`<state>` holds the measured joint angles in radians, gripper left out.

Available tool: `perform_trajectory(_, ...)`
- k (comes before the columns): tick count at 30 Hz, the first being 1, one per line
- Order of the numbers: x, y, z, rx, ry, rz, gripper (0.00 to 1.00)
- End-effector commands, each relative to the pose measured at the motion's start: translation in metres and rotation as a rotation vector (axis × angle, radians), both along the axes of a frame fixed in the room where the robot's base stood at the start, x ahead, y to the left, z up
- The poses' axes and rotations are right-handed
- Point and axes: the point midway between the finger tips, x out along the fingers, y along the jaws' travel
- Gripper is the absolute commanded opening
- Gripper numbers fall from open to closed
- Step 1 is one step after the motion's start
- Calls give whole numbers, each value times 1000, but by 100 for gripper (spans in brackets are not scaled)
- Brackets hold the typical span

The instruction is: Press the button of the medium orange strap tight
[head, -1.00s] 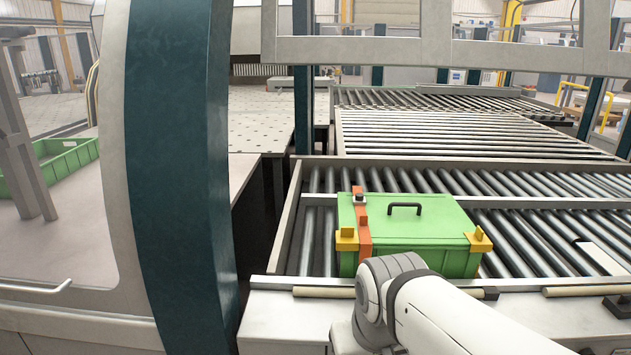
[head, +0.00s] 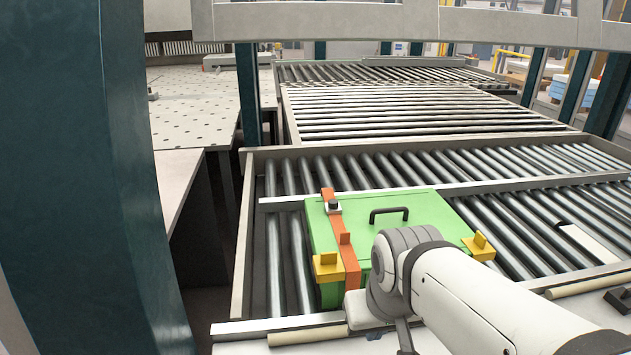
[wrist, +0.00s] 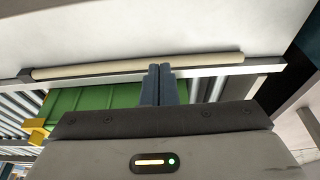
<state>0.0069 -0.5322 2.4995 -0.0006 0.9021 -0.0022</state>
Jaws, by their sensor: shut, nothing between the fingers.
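An orange strap (head: 343,252) runs over the left part of a green case (head: 330,230), which lies on the roller conveyor. A dark button or buckle (head: 334,207) sits on the strap near the case's far edge. The case has a black handle (head: 389,213) and yellow corner pieces (head: 327,266). In the wrist view my gripper (wrist: 158,70) is shut and empty, over the conveyor's front edge with part of the green case (wrist: 95,97) beyond. The strap cannot be made out there. In the head view my arm hides the case's front right, and my fingers are not visible.
Rollers (head: 420,115) stretch behind and right of the case. A dark blue post (head: 80,180) stands close on the left. A pale padded bar (wrist: 130,67) lies along the conveyor's front rail. A perforated table (head: 195,120) is at the back left.

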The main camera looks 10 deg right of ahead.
Motion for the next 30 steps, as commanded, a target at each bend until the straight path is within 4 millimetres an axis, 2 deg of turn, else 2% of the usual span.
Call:
perform_trajectory(7, 2, 0, 0, 0, -3, 1, 0)
perform_trajectory(10, 16, 0, 4, -3, -21, 2, 0)
perform_trajectory(11, 24, -7, 6, -6, -30, 2, 0)
perform_trajectory(14, 60, -13, 19, -13, -79, 2, 0)
perform_trajectory(18, 128, -10, 45, -26, -173, 10, 0)
perform_trajectory(24, 220, -2, 84, -42, -314, 17, 0)
perform_trajectory(27, 256, 3, 100, -48, -375, 19, 0)
perform_trajectory(30, 284, 6, 114, -51, -426, 18, 0)
